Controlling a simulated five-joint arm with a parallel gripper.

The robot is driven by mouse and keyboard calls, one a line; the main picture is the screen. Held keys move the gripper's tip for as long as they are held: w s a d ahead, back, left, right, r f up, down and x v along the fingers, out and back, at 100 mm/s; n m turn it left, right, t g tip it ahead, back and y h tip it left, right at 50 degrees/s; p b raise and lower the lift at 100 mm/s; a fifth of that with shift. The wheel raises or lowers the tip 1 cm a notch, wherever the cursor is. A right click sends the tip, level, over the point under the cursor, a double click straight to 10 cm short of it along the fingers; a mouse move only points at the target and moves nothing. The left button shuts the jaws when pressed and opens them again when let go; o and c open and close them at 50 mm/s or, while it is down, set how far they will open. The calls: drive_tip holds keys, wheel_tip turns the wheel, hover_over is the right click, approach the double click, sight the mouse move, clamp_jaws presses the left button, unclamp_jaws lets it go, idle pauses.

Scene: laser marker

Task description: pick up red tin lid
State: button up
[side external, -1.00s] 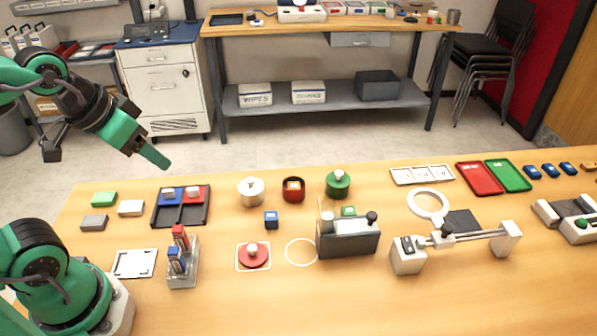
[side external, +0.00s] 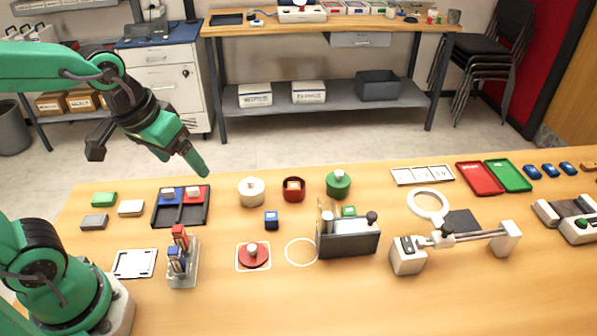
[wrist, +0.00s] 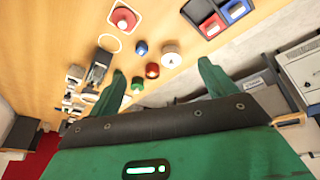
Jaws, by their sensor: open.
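The red tin lid (side external: 253,257) is a flat red disc with a pale knob, lying on a white-edged square on the table. It also shows at the top of the wrist view (wrist: 122,20). The red tin (side external: 293,191) stands open behind it to the right, with something pale inside. My gripper (side external: 196,163) is in the air above the back left of the table, well up and left of the lid. In the wrist view its two green fingers (wrist: 163,80) are spread apart with nothing between them.
A white tin (side external: 251,192) and a green tin (side external: 338,184) flank the red tin. A dark tray (side external: 181,216) and a block stand (side external: 183,272) are to the left. A grey fixture (side external: 349,243) is to the right.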

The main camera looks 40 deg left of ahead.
drive_tip(key=w+d+f+n+g, duration=0.2)
drive_tip(key=w+d+f, duration=0.3)
drive_tip(key=d+f, duration=0.15)
drive_tip(key=n+g, duration=0.2)
hover_over(252, 246)
drive_tip(key=f, duration=0.7)
drive_tip(key=shift+w+d+f, duration=0.1)
drive_tip(key=shift+w+f, duration=0.1)
drive_tip(key=shift+f, duration=1.45)
drive_tip(key=shift+f, duration=0.1)
drive_tip(key=shift+s+f, duration=0.15)
drive_tip(key=shift+f, duration=0.65)
drive_tip(key=shift+s+f, duration=0.15)
drive_tip(key=shift+f, duration=1.5)
drive_tip(key=c, duration=1)
